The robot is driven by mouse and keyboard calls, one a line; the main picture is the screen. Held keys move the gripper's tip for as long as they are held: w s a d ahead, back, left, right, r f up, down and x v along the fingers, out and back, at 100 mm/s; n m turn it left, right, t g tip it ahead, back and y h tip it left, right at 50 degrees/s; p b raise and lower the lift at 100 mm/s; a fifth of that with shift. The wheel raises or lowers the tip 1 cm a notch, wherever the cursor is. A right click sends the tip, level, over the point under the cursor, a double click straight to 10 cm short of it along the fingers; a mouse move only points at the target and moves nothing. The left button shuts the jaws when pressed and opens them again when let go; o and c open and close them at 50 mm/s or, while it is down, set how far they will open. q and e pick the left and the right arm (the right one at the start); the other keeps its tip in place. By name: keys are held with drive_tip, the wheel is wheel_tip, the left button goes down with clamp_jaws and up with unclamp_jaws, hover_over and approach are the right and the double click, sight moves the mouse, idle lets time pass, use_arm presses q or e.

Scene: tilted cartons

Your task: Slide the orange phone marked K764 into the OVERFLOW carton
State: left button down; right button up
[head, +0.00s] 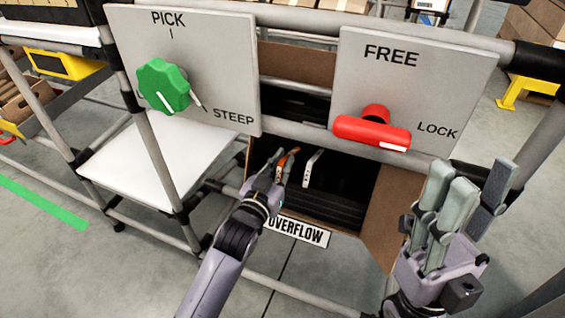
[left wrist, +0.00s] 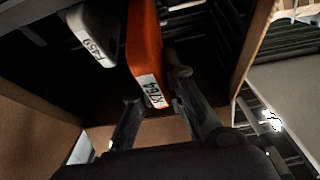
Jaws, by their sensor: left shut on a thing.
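The orange phone (head: 289,158) stands on edge in the mouth of the OVERFLOW carton (head: 400,215). In the left wrist view the phone (left wrist: 143,45) shows a white label reading K764. My left gripper (head: 272,170) is shut on the near end of this phone; its fingers (left wrist: 156,92) lie on either side of the label. The phone's far end is hidden in the wrist view. The OVERFLOW sign (head: 297,231) is below the opening. My right gripper (head: 477,190) is open and empty, at the right in front of the carton.
A pale phone (head: 313,168) stands in the carton beside the orange one; its label in the wrist view (left wrist: 92,40) ends in 459. A PICK/STEEP panel with a green knob (head: 163,86) and a FREE/LOCK panel with a red handle (head: 372,132) hang above. A white shelf (head: 150,165) is left.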

use_arm(q)
drive_tip(key=shift+w+d+f, duration=0.2)
drive_tip(key=shift+w+f, duration=0.05)
drive_tip(key=shift+w, duration=0.35)
idle(0.7)
idle(0.6)
drive_tip(key=c, duration=1.6)
unclamp_jaws()
drive_tip(key=shift+o, duration=0.2)
drive_tip(key=shift+f, duration=0.1)
